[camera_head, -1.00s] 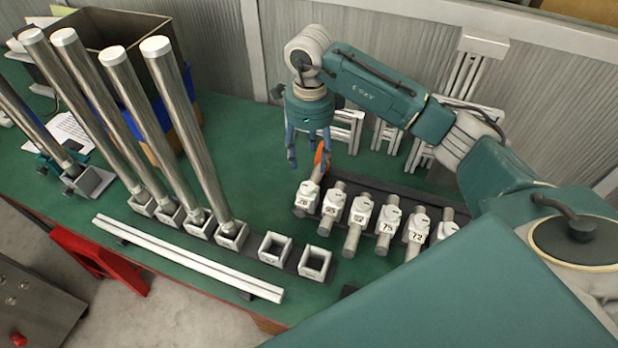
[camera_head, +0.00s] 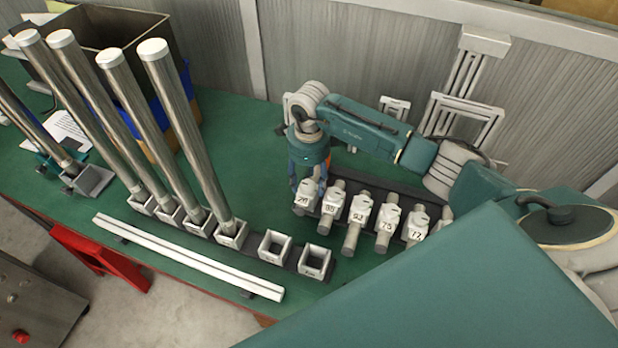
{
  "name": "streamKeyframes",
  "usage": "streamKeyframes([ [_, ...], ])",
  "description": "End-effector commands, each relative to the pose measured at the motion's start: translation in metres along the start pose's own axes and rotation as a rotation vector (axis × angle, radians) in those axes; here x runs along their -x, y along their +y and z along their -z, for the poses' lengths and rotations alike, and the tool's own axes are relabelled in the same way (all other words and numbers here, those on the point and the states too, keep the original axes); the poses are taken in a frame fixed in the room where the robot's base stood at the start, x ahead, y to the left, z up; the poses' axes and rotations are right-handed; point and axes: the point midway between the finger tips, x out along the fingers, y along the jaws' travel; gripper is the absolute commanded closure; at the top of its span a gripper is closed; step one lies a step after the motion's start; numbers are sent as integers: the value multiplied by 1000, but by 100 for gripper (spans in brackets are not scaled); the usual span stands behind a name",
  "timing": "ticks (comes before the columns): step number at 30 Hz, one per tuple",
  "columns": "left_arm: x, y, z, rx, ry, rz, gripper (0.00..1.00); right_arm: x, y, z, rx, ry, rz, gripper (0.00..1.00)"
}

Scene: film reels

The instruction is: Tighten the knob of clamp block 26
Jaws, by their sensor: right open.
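Clamp block 26 (camera_head: 303,200) is the leftmost of a row of grey-white clamp blocks on a dark rail (camera_head: 378,188); its small label is hard to read. My right gripper (camera_head: 308,177) is open and points down over this block. Its fingers reach to the top of the block and hide the block's knob, so I cannot tell if they touch it. An orange part (camera_head: 328,161) shows just behind the gripper. My left gripper is not in view.
Close to the right stand more clamp blocks, the nearest one (camera_head: 330,207) almost beside the fingers. Tall metal tubes (camera_head: 185,130) stand in square sockets at left. Two empty sockets (camera_head: 315,262) and a white bar (camera_head: 190,258) lie in front. Green table is free between.

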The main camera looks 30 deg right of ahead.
Motion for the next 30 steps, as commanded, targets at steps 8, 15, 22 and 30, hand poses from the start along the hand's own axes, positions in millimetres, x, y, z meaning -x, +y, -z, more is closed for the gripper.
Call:
streamKeyframes([
  [8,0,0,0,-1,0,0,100,-3,0,0,1,0,1,49],
  [15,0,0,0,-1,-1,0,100,-3,0,0,0,1,1,89],
  [22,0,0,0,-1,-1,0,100,-3,-1,1,-2,3,1,93],
  [30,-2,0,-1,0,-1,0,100,-3,-1,2,-51,5,2,93],
])
